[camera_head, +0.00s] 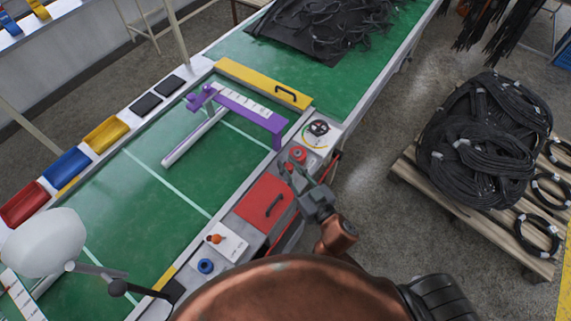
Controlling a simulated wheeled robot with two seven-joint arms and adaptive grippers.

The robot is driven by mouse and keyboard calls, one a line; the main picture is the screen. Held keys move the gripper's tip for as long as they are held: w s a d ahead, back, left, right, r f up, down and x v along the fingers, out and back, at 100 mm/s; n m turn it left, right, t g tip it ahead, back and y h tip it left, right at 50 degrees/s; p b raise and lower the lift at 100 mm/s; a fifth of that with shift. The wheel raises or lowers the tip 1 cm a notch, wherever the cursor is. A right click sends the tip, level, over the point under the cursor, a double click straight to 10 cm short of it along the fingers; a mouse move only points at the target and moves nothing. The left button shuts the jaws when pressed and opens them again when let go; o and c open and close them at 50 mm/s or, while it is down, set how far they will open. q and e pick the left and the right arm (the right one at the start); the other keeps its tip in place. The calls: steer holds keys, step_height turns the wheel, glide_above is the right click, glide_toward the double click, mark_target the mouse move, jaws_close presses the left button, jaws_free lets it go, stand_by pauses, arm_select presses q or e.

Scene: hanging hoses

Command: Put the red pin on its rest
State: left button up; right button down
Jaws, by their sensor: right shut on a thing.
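My right gripper (290,171) is at the near edge of the green bench, beyond the red panel. It is shut on a small red piece, taken to be the red pin; the fingers hide most of it. A round red part (298,153) shows just past the fingertips, on the grey edge strip. I cannot tell whether it belongs to the pin. I cannot tell which part is the pin's rest. My left gripper is not in view.
A red panel with a black handle (262,203) and a blue ring (205,266) lie along the strip. A black handwheel (319,128) is beyond the gripper. A hose pallet (455,195) stands right.

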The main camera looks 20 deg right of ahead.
steer(key=shift+w+d+f+b, duration=0.25)
steer(key=shift+w+f+b, duration=0.6)
steer(key=shift+w+f, duration=0.7)
steer(key=shift+w+d+f+b, duration=0.25)
steer(key=shift+w+f+b, duration=0.7)
steer(key=shift+f, duration=1.15)
steer(key=shift+w+d+f+b, duration=0.25)
steer(key=shift+w+f+b, duration=0.55)
steer(key=shift+w+f, duration=0.75)
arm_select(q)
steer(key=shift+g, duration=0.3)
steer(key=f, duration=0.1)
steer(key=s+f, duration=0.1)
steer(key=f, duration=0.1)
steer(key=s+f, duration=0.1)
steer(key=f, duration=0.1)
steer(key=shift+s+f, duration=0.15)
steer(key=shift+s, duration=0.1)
arm_select(e)
steer(key=c, duration=1.8)
jaws_free()
steer(key=shift+s+f, duration=0.2)
steer(key=shift+s, duration=0.05)
steer(key=shift+o, duration=0.2)
